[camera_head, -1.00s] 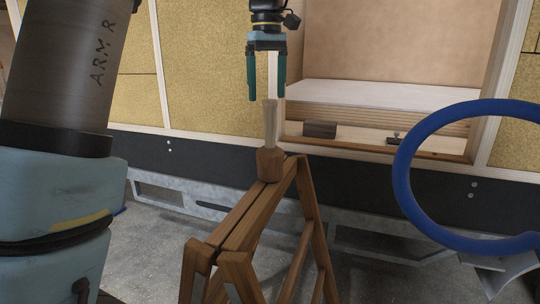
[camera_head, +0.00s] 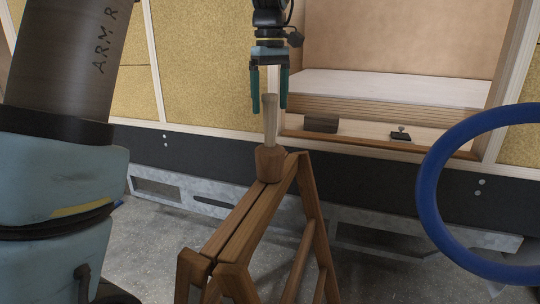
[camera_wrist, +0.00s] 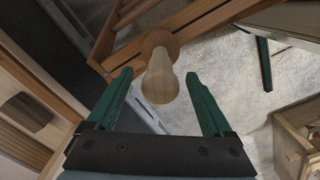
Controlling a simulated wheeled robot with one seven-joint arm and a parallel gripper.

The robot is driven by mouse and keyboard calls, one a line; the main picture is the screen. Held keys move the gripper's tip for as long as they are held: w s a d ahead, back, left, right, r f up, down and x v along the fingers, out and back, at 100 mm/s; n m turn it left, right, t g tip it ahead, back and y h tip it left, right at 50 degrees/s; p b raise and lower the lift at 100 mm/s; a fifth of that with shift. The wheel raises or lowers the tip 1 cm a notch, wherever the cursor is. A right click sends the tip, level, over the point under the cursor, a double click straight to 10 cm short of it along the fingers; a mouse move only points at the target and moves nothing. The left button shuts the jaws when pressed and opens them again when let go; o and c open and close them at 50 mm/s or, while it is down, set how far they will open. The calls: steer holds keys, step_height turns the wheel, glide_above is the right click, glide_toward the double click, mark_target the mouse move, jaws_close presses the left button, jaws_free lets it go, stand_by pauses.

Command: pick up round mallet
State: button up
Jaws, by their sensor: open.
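The round mallet (camera_head: 270,158) stands upright on its brown wooden head on top of a wooden sawhorse (camera_head: 237,232), with its pale handle pointing up. My gripper (camera_head: 269,108) is above it, pointing down, its green fingers open on either side of the handle's upper end. In the wrist view the mallet's handle (camera_wrist: 160,84) shows end-on between and slightly beyond the open fingertips of my gripper (camera_wrist: 158,82), with the round head behind it. The fingers do not appear to touch the handle.
A trailer wall with yellow panels (camera_head: 205,70) and an open hatch stands behind. Inside it are a dark block (camera_head: 321,125) and a small black item (camera_head: 400,134). A blue ring (camera_head: 428,190) is at right. A wooden cabinet (camera_wrist: 295,140) shows lower right in the wrist view.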

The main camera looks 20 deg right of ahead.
mark_target(270, 118)
step_height(270, 118, down, 5)
steer(key=shift+r+p, duration=0.1)
steer(key=shift+p, duration=0.5)
jaws_close()
stand_by(1.0)
